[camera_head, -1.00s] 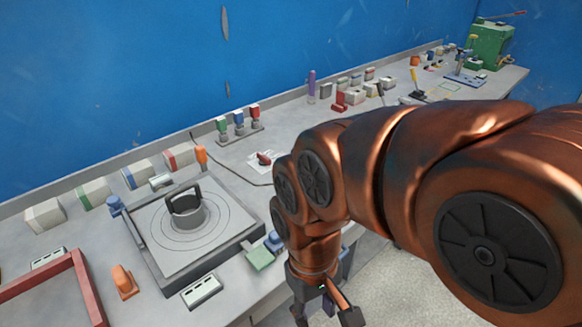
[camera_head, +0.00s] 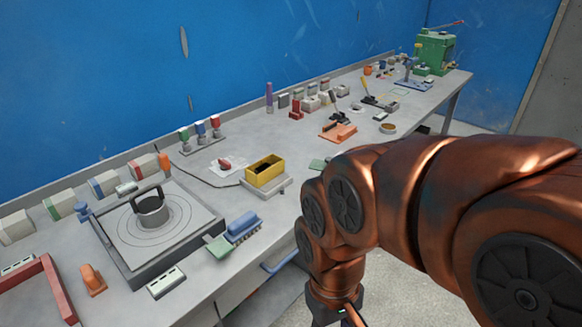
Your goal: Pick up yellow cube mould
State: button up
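The yellow cube mould (camera_head: 265,172) is an open-topped yellow box with a dark inside. It sits upright on a light grey base near the middle of the bench. My gripper (camera_head: 338,318) hangs at the bottom of the picture, in front of the bench and to the right of and below the mould, well apart from it. Its fingers are cut off by the lower edge, so its opening is hidden.
A grey plate with a ringed pot (camera_head: 152,212) stands left of the mould. A blue brush (camera_head: 243,228) and a green pad (camera_head: 219,247) lie near the front edge. Coloured blocks line the wall. An orange tool (camera_head: 338,131) and a green machine (camera_head: 436,52) stand farther right.

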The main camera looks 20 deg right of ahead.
aim_at(257, 173)
jog(key=z, duration=0.2)
jog(key=i, duration=0.5)
jog(key=u, duration=4)
jog(key=k, duration=1)
jog(key=z, duration=0.8)
